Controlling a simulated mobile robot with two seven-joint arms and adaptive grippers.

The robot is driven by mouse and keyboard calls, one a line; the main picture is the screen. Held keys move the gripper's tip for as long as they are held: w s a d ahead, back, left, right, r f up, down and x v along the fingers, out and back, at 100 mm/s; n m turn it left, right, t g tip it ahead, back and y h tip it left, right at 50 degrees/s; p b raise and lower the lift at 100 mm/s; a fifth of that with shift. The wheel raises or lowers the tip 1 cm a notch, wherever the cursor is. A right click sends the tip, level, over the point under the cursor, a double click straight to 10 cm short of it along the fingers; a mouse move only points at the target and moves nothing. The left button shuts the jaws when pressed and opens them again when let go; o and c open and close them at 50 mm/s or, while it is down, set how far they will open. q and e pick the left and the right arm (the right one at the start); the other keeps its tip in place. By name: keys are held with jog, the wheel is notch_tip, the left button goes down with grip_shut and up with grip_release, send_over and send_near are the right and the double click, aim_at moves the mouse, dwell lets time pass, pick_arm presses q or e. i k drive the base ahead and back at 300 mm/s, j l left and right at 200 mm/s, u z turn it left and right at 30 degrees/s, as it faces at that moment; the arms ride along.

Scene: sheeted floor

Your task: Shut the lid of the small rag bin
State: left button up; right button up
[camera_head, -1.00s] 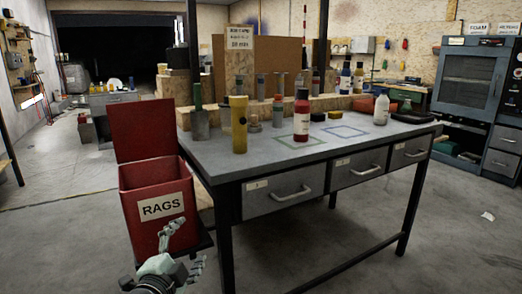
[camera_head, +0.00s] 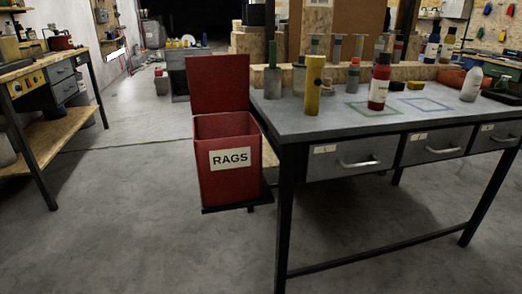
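The small red rag bin (camera_head: 229,185) with a white RAGS label stands on a dark shelf at the left side of the grey workbench. Its red lid (camera_head: 218,84) stands upright at the back of the bin, so the bin is open at the top. The inside looks empty as far as I can see into it. Neither of my grippers shows in the head view.
The workbench (camera_head: 330,119) carries a yellow cylinder (camera_head: 313,86), a red bottle (camera_head: 379,86) and a white bottle (camera_head: 471,85). Its dark front leg (camera_head: 285,225) stands right of the bin. Another bench (camera_head: 50,133) is at far left. The floor (camera_head: 130,220) before the bin is clear.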

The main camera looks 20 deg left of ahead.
aim_at(218, 83)
jog(key=i+j+z, duration=0.2)
jog(key=j+z, duration=0.25)
jog(key=j, duration=0.65)
jog(key=j+z, duration=0.45)
jog(key=j, duration=0.6)
jog(key=j+z, duration=0.5)
jog(key=j, duration=0.65)
jog(key=j+z, duration=0.4)
jog(key=j, duration=0.7)
jog(key=j+z, duration=0.35)
jog(key=j, duration=0.6)
jog(key=j+z, duration=0.4)
jog(key=j, duration=0.55)
jog(key=k, duration=0.15)
